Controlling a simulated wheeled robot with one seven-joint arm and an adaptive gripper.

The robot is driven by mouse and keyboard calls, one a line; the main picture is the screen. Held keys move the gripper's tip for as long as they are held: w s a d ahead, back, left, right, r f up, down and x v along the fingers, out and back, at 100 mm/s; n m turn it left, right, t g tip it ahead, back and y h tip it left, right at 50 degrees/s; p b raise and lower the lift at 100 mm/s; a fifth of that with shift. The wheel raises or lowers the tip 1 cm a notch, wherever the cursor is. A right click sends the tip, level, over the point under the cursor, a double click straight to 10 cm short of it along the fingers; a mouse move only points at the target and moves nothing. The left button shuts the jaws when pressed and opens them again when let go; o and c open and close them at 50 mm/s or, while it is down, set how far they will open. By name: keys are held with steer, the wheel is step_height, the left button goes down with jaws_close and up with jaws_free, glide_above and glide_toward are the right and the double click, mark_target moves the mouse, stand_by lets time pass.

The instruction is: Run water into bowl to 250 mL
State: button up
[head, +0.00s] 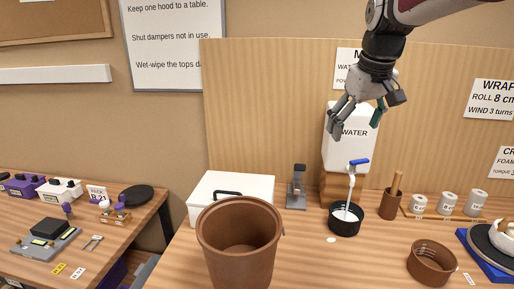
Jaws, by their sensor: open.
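A white water container (346,150) marked "WATER" stands on a wooden block at the back of the table. Its blue-handled tap (358,162) is at the lower front. A pale stream runs from the tap down into a small black bowl (344,228) below it. Pale liquid shows inside the bowl, but I cannot read its level. My gripper (356,118) is open and empty, in front of the upper part of the container and above the tap. It partly hides the container and a sign behind.
A brown bucket (240,232), a white lidded box (206,186) and a grey device (297,188) stand left of the bowl. A brown cup (390,204), several white canisters (448,202) and a brown ribbed bowl (432,264) are to the right.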

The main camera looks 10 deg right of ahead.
steer(key=w+d+f, duration=0.1)
steer(key=w+d, duration=0.5)
steer(key=y, duration=0.1)
glide_toward(360, 161)
steer(key=p+x, duration=0.1)
steer(key=x, duration=0.7)
steer(key=shift+w+d+p, duration=0.15)
steer(key=shift+p, duration=0.25)
steer(key=c, duration=1.2)
